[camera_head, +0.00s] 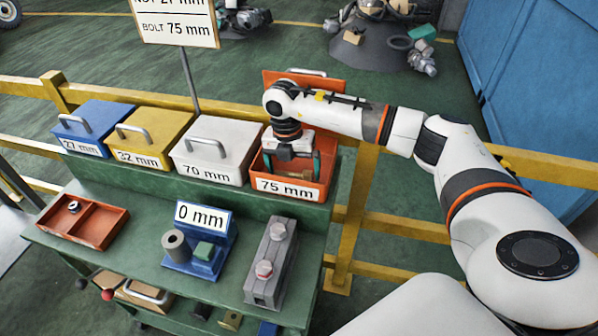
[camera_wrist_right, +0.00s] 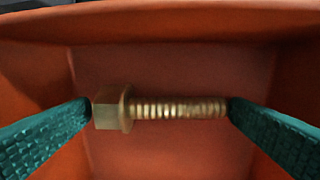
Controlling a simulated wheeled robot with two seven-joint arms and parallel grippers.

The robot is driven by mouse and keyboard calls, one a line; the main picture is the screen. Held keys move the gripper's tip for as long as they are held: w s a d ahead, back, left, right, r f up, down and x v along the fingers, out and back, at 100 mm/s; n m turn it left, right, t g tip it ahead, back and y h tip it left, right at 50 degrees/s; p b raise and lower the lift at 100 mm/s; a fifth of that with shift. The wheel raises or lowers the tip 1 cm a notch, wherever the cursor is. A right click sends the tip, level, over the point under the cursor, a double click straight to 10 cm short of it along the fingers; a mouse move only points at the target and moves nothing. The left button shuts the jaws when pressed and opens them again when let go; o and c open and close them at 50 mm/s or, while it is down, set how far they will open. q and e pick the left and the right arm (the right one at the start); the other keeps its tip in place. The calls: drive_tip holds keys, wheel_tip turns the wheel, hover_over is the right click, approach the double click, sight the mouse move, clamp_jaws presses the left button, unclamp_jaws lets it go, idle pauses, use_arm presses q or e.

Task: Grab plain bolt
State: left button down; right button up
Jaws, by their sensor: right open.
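A plain brass-coloured bolt (camera_wrist_right: 160,108) with a hex head lies across the right wrist view, head to the left and threads to the right. It is inside the orange bin (camera_head: 290,188) labelled 75 mm. My right gripper (camera_head: 291,166) is down in that bin; in the right wrist view its two green fingers (camera_wrist_right: 160,112) stand open, one by the bolt's head and one by its threaded end. I cannot tell whether the fingers touch the bolt. My left gripper is not in view.
The orange bin's lid stands open behind my arm. Closed white (camera_head: 217,138), yellow (camera_head: 150,124) and blue (camera_head: 93,114) bins stand to its left. A red tray (camera_head: 108,224) with a nut, a blue 0 mm gauge (camera_head: 205,268) and a grey block (camera_head: 262,288) occupy the bench below.

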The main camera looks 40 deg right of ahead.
drive_tip(key=shift+f, duration=0.2)
drive_tip(key=c, duration=0.9)
drive_tip(key=shift+r, duration=0.1)
drive_tip(key=shift+r, duration=0.1)
